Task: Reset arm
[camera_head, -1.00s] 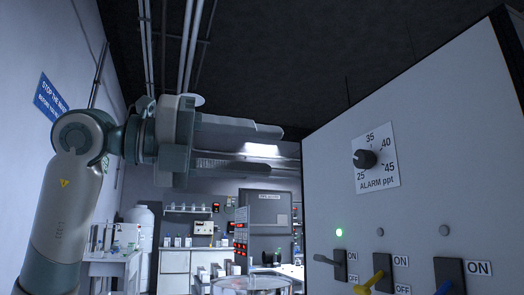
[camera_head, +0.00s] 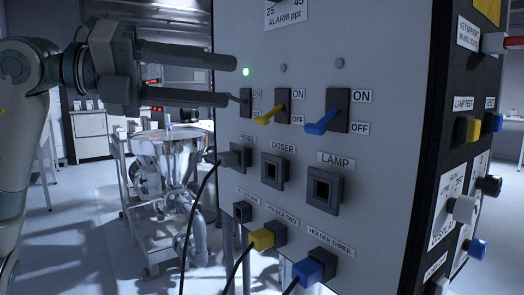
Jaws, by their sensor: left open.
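My left gripper (camera_head: 233,81) is at the upper left in the head view. Its two long dark fingers are apart and point right, with nothing seen between them. A yellow lever (camera_head: 268,118) and a blue lever (camera_head: 322,122) stick out to the right, clear of the fingers. My right gripper is not in view.
A grey plug (camera_head: 231,158) with a cable sits at PROBE. The DOSER (camera_head: 274,169) and LAMP (camera_head: 323,189) sockets look empty. Yellow (camera_head: 262,239) and blue (camera_head: 308,271) plugs sit in holders two and three. A hopper (camera_head: 166,150) stands on a cart behind the gripper.

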